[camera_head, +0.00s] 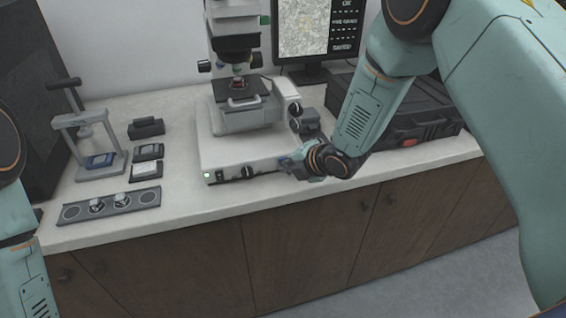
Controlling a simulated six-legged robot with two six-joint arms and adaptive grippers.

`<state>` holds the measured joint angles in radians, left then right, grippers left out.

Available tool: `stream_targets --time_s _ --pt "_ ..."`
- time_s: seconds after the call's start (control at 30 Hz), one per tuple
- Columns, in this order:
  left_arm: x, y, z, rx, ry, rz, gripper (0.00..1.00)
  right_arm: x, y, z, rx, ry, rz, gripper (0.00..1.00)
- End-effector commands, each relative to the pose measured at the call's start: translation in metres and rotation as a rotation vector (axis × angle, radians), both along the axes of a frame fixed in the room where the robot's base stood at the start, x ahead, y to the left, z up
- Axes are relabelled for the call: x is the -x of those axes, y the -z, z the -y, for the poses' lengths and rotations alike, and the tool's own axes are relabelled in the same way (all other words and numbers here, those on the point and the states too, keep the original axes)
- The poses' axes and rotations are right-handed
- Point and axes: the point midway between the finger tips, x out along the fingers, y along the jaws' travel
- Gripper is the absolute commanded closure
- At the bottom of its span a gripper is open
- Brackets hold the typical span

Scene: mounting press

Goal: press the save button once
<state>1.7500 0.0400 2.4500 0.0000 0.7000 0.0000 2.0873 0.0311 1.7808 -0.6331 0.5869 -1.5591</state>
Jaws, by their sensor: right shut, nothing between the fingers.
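The white microscope (225,147) stands on the counter, with a stage and a small sample under its lens. Its base front carries a small lit green spot (208,177) and dark knobs (247,172). My right gripper (287,163) is shut and empty, with its tips at the right end of the base front. I cannot tell whether they touch it. I cannot make out the save button; the gripper covers that part of the front. The monitor (317,27) shows a grainy picture and a text column whose lowest line seems to read SAVED. My left gripper is out of view.
A small hand press (88,130) with a blue piece stands at the left. Near it are a strip with round places (110,204) and small dark boxes (148,152). A black case (425,125) lies behind my right arm. The counter's front edge is clear.

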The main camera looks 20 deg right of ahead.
Motion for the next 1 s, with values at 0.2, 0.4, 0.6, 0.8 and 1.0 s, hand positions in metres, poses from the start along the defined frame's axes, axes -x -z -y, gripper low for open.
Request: stream_targets --time_s 0.2,0.4,0.6,0.8,1.0 --pt "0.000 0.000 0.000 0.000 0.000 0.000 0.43 -0.003 0.000 0.000 -0.001 0.000 0.002 1.00" --pt "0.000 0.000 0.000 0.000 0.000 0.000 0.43 -0.003 -0.001 0.000 -0.001 0.000 0.002 1.00" --pt "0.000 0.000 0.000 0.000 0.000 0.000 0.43 -0.001 0.000 0.000 0.000 0.001 0.001 1.00" --pt "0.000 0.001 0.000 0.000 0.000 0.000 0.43 0.008 0.000 0.000 -0.001 0.000 0.001 1.00" --pt "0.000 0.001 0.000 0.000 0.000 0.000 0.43 0.014 -0.001 0.001 0.000 0.001 0.001 1.00"
